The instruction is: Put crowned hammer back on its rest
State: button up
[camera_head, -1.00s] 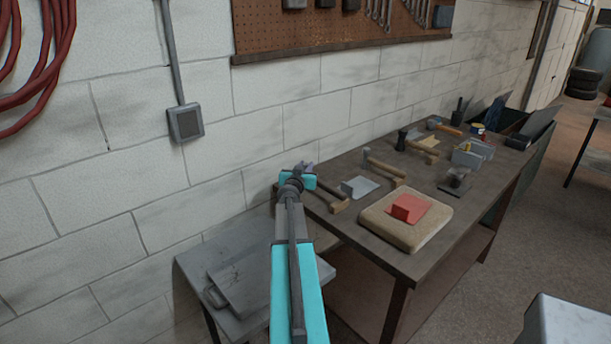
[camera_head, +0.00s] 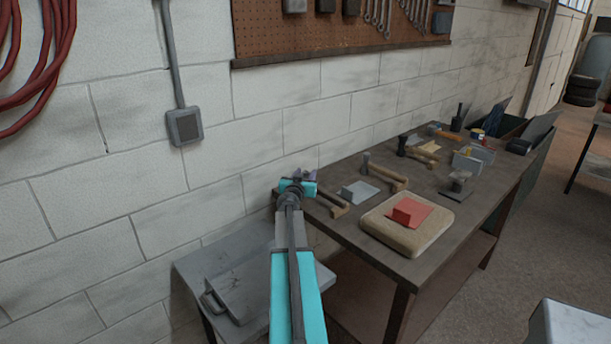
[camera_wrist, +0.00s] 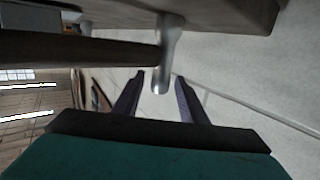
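My gripper (camera_head: 303,176) is at the bench's near left corner, by the wall. In the wrist view its two dark fingers (camera_wrist: 161,77) are apart, with a gap on each side of a rounded metal hammer head end. This hammer (camera_wrist: 168,38) has a wooden handle running left. In the head view the hammer's handle (camera_head: 335,206) shows at the bench corner, its head mostly hidden by my gripper. I cannot tell whether this is the crowned one. A grey plate with an upright block (camera_head: 360,192) lies beside it. A red plate with a block (camera_head: 408,211) sits on a beige pad.
Another hammer (camera_head: 384,173) lies behind the grey plate. A black-headed hammer (camera_head: 414,150) and other tools are farther along the bench (camera_head: 385,258). A low grey table (camera_head: 262,315) stands below my arm. The wall rises close behind the bench.

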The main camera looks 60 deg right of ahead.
jog(key=shift+a+r, duration=0.1)
jog(key=v, duration=1.2)
dwell(0.6)
dwell(0.8)
